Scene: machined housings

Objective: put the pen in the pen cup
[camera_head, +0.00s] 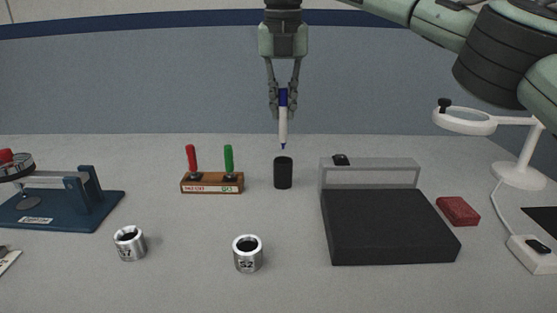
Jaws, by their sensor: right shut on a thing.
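My right gripper (283,105) points straight down and is shut on the pen (283,125). The pen has a white lower body, a blue upper part and a blue tip, and hangs upright with the tip down. The black pen cup (283,174) stands on the table. In the picture the pen's tip is just above the cup's rim and roughly in line with it; the exact depth between them is hard to tell. My left gripper is not in view.
A wooden holder (212,187) with red and green handled tools stands left of the cup. A black block (385,225) with a grey frame stands to the right. Two metal housings (131,243) (248,253) stand in front. A blue fixture (60,210) and a magnifier lamp (518,174) flank the table.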

